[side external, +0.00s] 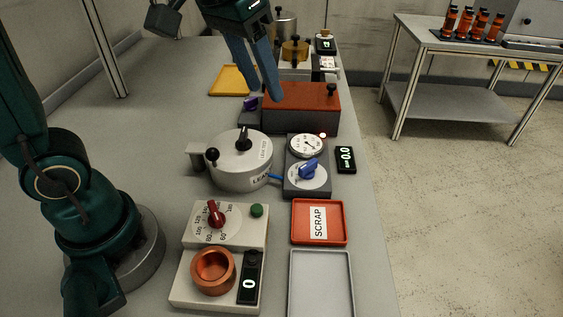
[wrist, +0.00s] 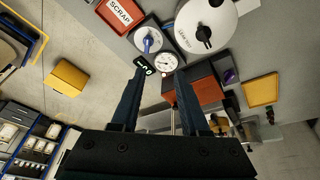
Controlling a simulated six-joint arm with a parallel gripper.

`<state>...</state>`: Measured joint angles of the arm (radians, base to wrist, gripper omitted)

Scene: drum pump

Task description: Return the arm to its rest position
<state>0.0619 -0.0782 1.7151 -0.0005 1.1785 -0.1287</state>
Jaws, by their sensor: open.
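My gripper (side external: 266,95) is in the upper middle of the side view, with two blue fingers spread apart and nothing between them. Its fingertips show in front of the dark box with a red-brown top (side external: 300,96); I cannot tell the gap between them. In the wrist view my gripper (wrist: 164,74) also shows its two fingers apart and empty. Past the fingertips there are the round dial gauge (wrist: 166,62) and the red-brown box top (wrist: 208,90). The upper part of my arm is cut off by the top edge of the side view.
A grey lidded pot (side external: 240,165) stands beside the gauge unit (side external: 307,178). A control box with a copper cup (side external: 213,270), a red SCRAP tray (side external: 319,205) and a grey tray (side external: 321,285) are nearer. A yellow tray (side external: 230,79) lies behind. The table's left side is mostly clear.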

